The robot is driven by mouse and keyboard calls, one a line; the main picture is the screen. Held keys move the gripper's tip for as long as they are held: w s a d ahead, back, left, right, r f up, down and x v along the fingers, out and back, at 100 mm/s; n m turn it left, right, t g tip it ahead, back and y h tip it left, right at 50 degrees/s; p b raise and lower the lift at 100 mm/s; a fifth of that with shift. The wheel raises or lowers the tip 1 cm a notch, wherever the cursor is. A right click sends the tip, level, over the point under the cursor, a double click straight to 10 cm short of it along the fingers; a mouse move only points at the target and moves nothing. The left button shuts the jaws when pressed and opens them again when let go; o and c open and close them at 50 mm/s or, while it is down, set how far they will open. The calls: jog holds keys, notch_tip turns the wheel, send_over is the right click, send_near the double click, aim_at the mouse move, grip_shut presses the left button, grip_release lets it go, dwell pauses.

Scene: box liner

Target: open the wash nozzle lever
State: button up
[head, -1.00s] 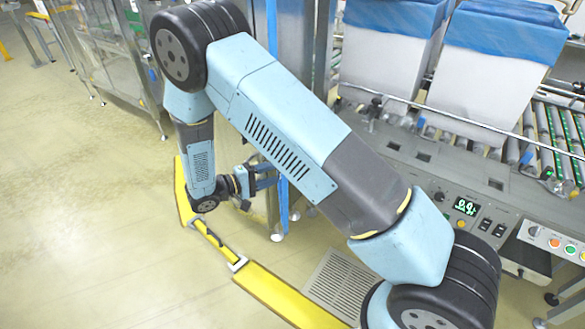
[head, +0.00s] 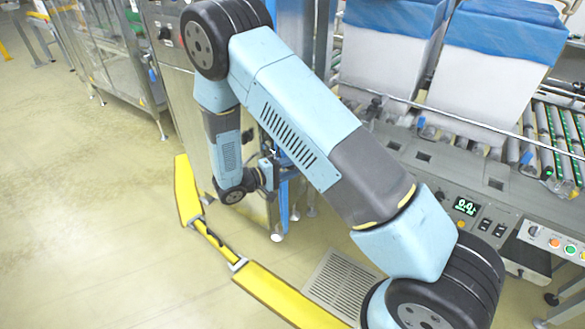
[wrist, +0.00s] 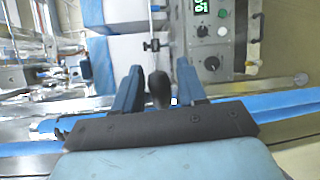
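My gripper (wrist: 159,84) shows in the wrist view with its two blue fingers apart. A rounded black handle (wrist: 159,90), which looks like the wash nozzle lever, stands between the fingers, with narrow gaps visible on both sides. A blue hose or pipe (wrist: 270,105) runs across the wrist view behind the gripper's dark palm bar. In the head view my gripper (head: 272,172) is beside the blue upright line (head: 284,205) at the steel post. The lever cannot be made out there, and the fingers are partly hidden.
A roller conveyor with white, blue-lined boxes (head: 390,55) and a control panel (head: 470,208) stands at the right. Steel cabinets (head: 175,85) stand behind my arm. A yellow floor barrier (head: 285,297) lies in front. The floor at left is clear.

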grip_shut()
jog(key=shift+d, duration=0.2)
jog(key=shift+a, duration=0.15)
dwell(0.3)
